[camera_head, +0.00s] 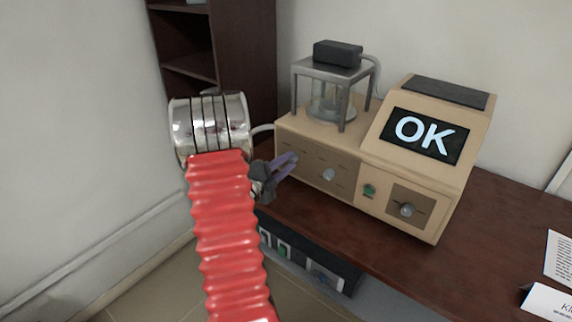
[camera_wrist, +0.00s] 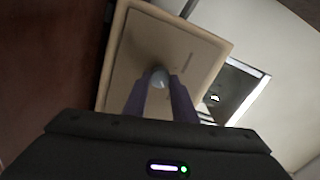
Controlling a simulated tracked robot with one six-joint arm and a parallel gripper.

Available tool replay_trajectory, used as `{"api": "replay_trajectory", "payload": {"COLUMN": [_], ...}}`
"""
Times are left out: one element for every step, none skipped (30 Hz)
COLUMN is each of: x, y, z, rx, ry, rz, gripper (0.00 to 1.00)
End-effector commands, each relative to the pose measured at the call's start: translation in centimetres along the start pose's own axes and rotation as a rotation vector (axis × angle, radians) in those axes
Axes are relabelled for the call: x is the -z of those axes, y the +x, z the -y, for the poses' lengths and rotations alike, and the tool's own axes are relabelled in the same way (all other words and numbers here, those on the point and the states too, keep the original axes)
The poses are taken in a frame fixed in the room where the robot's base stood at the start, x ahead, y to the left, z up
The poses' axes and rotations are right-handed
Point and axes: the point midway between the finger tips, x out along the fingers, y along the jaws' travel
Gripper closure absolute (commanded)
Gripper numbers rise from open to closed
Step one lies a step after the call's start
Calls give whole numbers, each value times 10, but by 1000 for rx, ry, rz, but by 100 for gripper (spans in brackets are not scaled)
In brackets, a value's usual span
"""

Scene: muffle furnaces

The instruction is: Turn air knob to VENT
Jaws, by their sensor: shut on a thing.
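The beige machine (camera_head: 345,190) stands on the dark red table, with its screen reading "OK". Its front has a middle silver knob (camera_head: 328,174), a green button (camera_head: 369,190) and a right silver knob (camera_head: 407,209). My gripper (camera_head: 292,158) is at the left end of the front, its purple fingers hiding most of what they hold. In the wrist view, a round pale knob (camera_wrist: 158,78) sits between the fingertips of my gripper (camera_wrist: 160,84), which are shut on it. The labels around it are too small to read, so its setting cannot be told.
A glass vessel in a metal frame (camera_head: 333,92) stands on top of the machine. A dark shelf (camera_head: 225,60) is behind on the left. A dark unit with switches (camera_head: 310,262) is below the table edge. Paper signs (camera_head: 558,255) lie at the right.

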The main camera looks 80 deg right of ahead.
Motion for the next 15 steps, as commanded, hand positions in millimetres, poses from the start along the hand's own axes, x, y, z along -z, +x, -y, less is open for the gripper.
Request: {"api": "replay_trajectory", "payload": {"x": [-1, -1, -1, -1, -1, -1, -1, -1, -1, -1, -1, -1, 0, 0, 0], "y": [1, 1, 1, 1, 1, 1, 1, 1, 1, 1, 1, 1, 1, 1, 1], "z": [-1, -1, -1, -1, -1, -1, -1, -1, -1, -1, -1, -1, -1, -1, -2], "rx": [-2, -2, -2, -2, -2, -2, -2, -2, -3, -3, -3, -3, -3, -3, -3], "ry": [15, 24, 33, 38, 44, 49, 51, 53, 54, 55, 55, 55, 55, 55, 54], "rz": [3, 3, 3, 3, 2, 2, 2, 2, 2, 2, 2, 2, 2, 2, 2], "gripper": [98, 98, 98, 98, 98, 98, 98, 98, 98, 98, 98, 98, 98, 98, 98]}}
